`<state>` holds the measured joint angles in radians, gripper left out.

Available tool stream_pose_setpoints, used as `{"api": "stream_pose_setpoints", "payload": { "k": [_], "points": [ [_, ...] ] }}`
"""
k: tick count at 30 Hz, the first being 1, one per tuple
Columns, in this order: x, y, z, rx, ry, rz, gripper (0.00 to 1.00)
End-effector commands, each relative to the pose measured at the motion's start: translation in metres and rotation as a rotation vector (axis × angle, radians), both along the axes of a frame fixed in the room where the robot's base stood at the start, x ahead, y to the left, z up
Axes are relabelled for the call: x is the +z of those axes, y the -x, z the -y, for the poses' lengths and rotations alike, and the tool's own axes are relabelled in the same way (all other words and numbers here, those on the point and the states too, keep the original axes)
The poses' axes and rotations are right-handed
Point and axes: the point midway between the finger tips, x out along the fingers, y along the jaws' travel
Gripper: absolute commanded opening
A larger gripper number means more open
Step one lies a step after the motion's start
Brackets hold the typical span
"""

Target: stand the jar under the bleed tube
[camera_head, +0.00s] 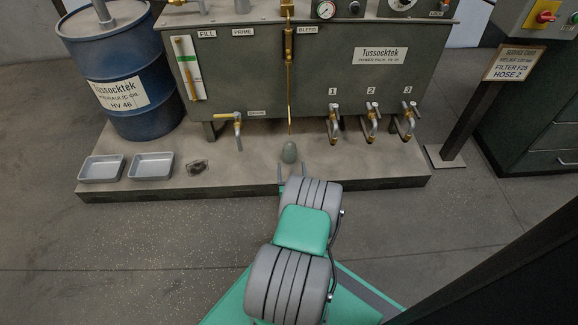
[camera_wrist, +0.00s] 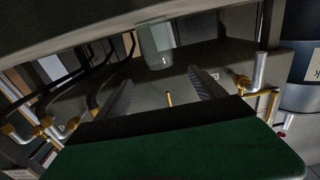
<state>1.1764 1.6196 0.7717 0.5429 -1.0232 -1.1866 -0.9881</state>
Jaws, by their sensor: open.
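The jar (camera_head: 290,152) is small, grey-green and glassy, and stands on the plinth in front of the tank. The brass bleed tube (camera_head: 290,85) hangs down the tank front below the BLEED label. In the head view its tip ends just above and behind the jar; the depth between them is hard to tell. My gripper (camera_head: 292,171) is open, low at the plinth's front edge, with the jar just beyond its fingertips. In the wrist view, which is upside down, the jar (camera_wrist: 155,45) lies ahead of the gap between my open fingers (camera_wrist: 160,80).
A drain tap (camera_head: 237,130) and three numbered taps (camera_head: 371,122) stick out on either side. A sign post (camera_head: 462,130) stands right.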

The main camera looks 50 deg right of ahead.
Motion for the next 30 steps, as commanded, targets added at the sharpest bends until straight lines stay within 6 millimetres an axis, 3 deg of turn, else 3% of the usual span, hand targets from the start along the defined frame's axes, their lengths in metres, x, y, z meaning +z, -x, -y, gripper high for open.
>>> {"api": "stream_pose_setpoints", "payload": {
  "k": [3,5,8,11,12,14,15,17,18,21,26,30],
  "points": [
    [0.001,0.001,-0.003,0.004,-0.001,0.001,0.79],
    [0.004,-0.009,-0.005,0.029,-0.006,-0.005,0.79],
    [0.018,-0.056,-0.019,0.162,-0.052,-0.051,0.79],
    [0.041,-0.126,-0.067,0.387,-0.155,-0.153,0.79],
    [0.052,-0.149,-0.097,0.482,-0.207,-0.212,0.79],
    [0.068,-0.171,-0.147,0.612,-0.289,-0.311,0.79],
    [0.079,-0.177,-0.183,0.688,-0.346,-0.383,0.79],
    [0.096,-0.173,-0.239,0.787,-0.43,-0.501,0.79],
    [0.108,-0.162,-0.276,0.842,-0.485,-0.586,0.79],
    [0.146,-0.122,-0.353,0.935,-0.579,-0.798,0.79],
    [0.24,-0.081,-0.415,0.957,-0.57,-1.05,0.79],
    [0.316,-0.021,-0.451,0.879,-0.555,-1.202,0.79]
  ]
}}
